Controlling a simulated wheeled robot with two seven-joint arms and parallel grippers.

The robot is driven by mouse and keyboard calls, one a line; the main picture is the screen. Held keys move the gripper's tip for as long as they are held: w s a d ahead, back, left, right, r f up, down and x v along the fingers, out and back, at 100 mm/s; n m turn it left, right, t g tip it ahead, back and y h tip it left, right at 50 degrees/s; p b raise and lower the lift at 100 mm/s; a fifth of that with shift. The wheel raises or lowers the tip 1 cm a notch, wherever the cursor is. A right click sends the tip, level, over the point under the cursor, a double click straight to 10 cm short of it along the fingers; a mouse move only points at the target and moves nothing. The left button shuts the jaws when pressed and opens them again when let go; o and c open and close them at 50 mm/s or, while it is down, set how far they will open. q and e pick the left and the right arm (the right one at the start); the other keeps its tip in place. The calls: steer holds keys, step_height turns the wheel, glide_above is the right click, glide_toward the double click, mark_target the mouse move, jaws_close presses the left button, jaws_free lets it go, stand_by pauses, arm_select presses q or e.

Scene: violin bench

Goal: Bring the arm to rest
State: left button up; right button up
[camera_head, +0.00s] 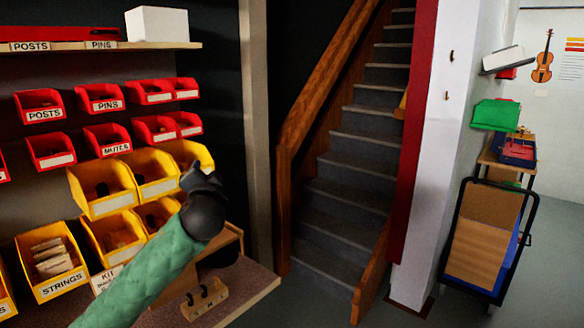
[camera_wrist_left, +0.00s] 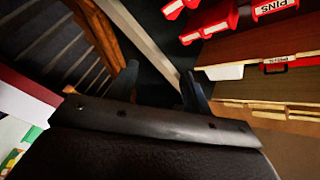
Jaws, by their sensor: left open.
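My left arm, in a green sleeve, rises from the lower left of the head view. Its dark gripper (camera_head: 196,178) is raised in front of the yellow bins at the right end of the rack. In the left wrist view the two dark fingers of my left gripper (camera_wrist_left: 159,76) stand apart with nothing between them. The gripper is open and empty. My right gripper is in neither view.
Yellow bins (camera_head: 101,188) and red bins (camera_head: 101,97) hang on the left wall, close behind the gripper. Below is a bench (camera_head: 247,284) with a small wooden holder (camera_head: 205,299). A staircase (camera_head: 352,178) and a cart (camera_head: 486,236) stand to the right.

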arm_select(q)
steer(key=s+d+f+n+g+h, duration=0.1)
steer(key=s+d+f+g+h, duration=0.15)
steer(key=s+f, duration=0.5)
steer(key=s+d+f+n+g+h, duration=0.1)
steer(key=s+f+g, duration=0.3)
steer(key=f, duration=0.7)
steer(key=s+d+f+g+h, duration=0.1)
steer(key=s+f+g, duration=0.1)
steer(key=s+f, duration=0.65)
steer(key=s+d+f+n+g+h, duration=0.1)
steer(key=s+f+g, duration=0.7)
steer(key=s+f, duration=1.8)
steer(key=s+d+n, duration=0.1)
steer(key=s+n, duration=0.1)
steer(key=s, duration=0.2)
steer(key=shift+f+h, duration=0.15)
steer(key=shift+h, duration=0.2)
